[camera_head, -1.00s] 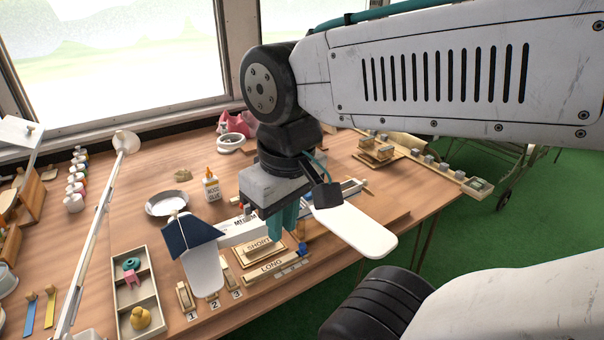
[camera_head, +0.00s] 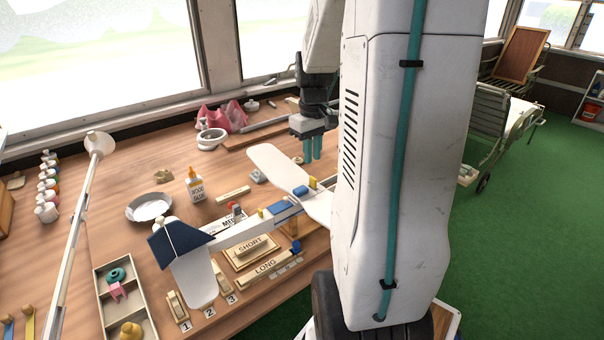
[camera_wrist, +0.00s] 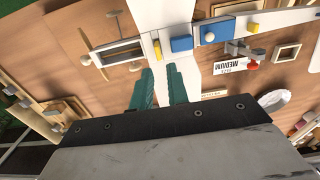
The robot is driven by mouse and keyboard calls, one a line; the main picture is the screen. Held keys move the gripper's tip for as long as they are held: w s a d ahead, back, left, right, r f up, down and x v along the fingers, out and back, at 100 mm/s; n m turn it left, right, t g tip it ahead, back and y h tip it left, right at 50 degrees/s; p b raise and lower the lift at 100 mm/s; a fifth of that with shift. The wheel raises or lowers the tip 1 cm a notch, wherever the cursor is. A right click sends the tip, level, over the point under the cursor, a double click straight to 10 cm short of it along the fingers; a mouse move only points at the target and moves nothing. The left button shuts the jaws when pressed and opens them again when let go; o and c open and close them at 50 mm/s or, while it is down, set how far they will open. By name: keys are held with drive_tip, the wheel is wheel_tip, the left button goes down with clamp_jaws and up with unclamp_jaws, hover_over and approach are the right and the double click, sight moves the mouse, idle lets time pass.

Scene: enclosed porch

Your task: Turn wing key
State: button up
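A model plane with a white body (camera_head: 248,232), a navy tail (camera_head: 178,240) and a long white wing (camera_head: 272,163) stands on the wooden table. Where the wing crosses the body are a blue block (camera_head: 301,191) and an upright yellow piece (camera_head: 313,183). In the wrist view the blue block (camera_wrist: 182,43) and a small yellow piece (camera_wrist: 157,48) lie beyond my fingertips. I cannot tell which piece is the wing key. My gripper (camera_head: 313,152) has its teal fingers apart and empty, above the table behind the wing. In the wrist view my gripper (camera_wrist: 160,75) has the white wing (camera_wrist: 150,35) behind its gap.
Wooden boxes marked SHORT (camera_head: 250,250) and LONG (camera_head: 268,268) lie before the plane. A glue bottle (camera_head: 195,186), a metal dish (camera_head: 150,205), a divided tray (camera_head: 108,292) and a lamp (camera_head: 98,146) stand left. My arm hides the table's right side.

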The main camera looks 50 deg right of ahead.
sight(313, 184)
drive_tip(key=shift+d+f, duration=0.2)
drive_tip(key=shift+f, duration=0.25)
wheel_tip(313, 184, down, 7)
drive_tip(key=shift+c, duration=0.3)
clamp_jaws()
